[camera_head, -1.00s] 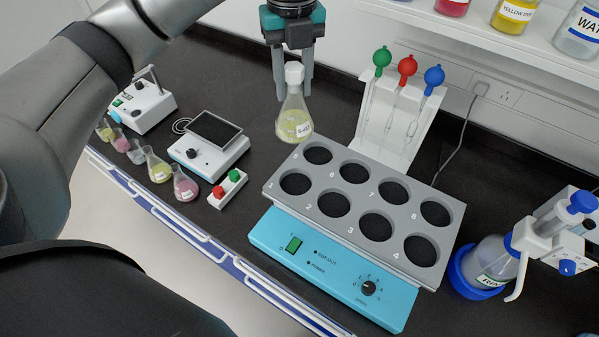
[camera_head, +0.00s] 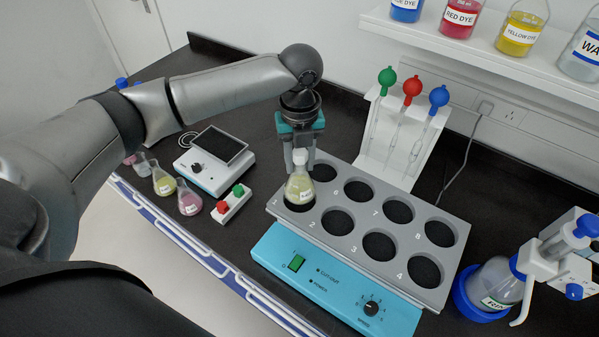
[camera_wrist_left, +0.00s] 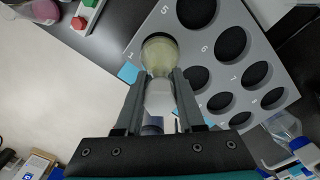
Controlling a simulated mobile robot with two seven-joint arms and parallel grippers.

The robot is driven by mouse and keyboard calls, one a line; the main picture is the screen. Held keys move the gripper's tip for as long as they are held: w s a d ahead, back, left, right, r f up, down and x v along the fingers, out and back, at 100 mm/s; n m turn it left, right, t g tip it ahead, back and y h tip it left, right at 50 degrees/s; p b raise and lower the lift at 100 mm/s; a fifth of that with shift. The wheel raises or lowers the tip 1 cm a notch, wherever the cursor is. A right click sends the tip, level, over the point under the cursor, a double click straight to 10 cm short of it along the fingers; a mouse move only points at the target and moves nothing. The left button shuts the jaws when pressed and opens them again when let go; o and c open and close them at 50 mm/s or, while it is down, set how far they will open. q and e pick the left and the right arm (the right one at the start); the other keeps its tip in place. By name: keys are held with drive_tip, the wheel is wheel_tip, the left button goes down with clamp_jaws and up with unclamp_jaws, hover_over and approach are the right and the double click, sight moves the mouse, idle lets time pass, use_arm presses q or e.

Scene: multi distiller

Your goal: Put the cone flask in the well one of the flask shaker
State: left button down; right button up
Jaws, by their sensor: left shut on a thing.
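The cone flask (camera_head: 299,190), with pale yellow liquid and a white stopper, is upright at well one of the flask shaker. My left gripper (camera_head: 300,157) is shut on its stopper and neck from above. In the left wrist view the flask (camera_wrist_left: 159,55) hangs between the fingers of the gripper (camera_wrist_left: 159,82), over the well beside the mark 1. I cannot tell whether its base rests inside the well or just above it. The flask shaker has a grey rack (camera_head: 344,226) of numbered wells and a blue base (camera_head: 330,283). The other visible wells are empty. My right gripper is not in view.
A pipette stand (camera_head: 401,146) with green, red and blue bulbs stands behind the rack. A bottle in a blue ring (camera_head: 494,285) stands at right. A button box (camera_head: 230,204), a device with a screen (camera_head: 213,160) and several other flasks stand at left.

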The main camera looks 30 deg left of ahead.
sight(300, 175)
use_arm(q)
drive_tip(key=shift+f, duration=2.1)
drive_tip(key=shift+f, duration=0.1)
drive_tip(key=c, duration=0.5)
unclamp_jaws()
wheel_tip(300, 175, up, 12)
drive_tip(key=shift+r, duration=0.15)
